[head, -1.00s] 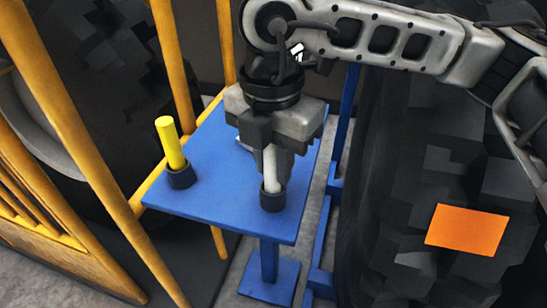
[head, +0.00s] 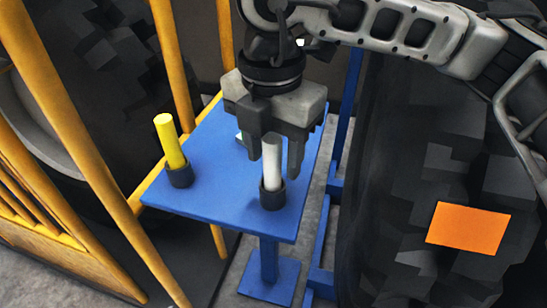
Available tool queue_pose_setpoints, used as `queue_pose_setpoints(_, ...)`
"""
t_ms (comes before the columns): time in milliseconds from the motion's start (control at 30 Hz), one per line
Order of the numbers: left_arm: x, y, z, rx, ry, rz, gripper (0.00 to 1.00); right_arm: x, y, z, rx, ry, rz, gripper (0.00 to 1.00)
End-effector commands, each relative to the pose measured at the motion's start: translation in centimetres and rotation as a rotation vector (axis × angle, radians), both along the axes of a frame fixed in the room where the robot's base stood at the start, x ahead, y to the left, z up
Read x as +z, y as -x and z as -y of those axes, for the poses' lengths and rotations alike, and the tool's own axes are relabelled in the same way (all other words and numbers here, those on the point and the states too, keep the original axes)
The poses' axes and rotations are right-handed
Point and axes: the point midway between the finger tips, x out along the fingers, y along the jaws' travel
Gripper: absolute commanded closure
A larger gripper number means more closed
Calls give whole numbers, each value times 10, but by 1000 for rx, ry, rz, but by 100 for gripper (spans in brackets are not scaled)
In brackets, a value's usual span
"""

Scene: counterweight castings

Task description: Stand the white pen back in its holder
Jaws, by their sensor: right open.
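The white pen (head: 272,164) stands nearly upright in its dark round holder (head: 272,198) on the blue table (head: 225,205). My right gripper (head: 274,164) is open above the holder, its fingers pointing down, one on each side of the pen's upper part. I see a gap between the right finger and the pen; contact at the left finger I cannot tell. My left gripper is not in view.
A yellow pen (head: 168,140) leans slightly in a second dark holder (head: 180,176) at the table's left. Yellow rails (head: 75,120) stand at the left. An orange panel (head: 468,228) is on the dark blocky mass at right. A small pale item is partly hidden behind the gripper.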

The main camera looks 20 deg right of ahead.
Motion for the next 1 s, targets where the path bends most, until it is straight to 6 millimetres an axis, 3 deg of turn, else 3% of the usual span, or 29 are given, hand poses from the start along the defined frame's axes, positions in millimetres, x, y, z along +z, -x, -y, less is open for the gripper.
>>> queue_pose_setpoints(33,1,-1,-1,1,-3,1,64,16,0,-1,1,-3,7,52)
queue_pose_setpoints(200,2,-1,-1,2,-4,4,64,59,0,-2,0,-1,7,52)
queue_pose_setpoints(500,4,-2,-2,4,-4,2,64,122,2,-3,-1,-1,3,52)
queue_pose_setpoints(700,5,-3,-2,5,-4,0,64,139,2,-3,0,0,1,52)
queue_pose_setpoints(1000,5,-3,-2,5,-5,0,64,141,2,-3,0,0,0,52)
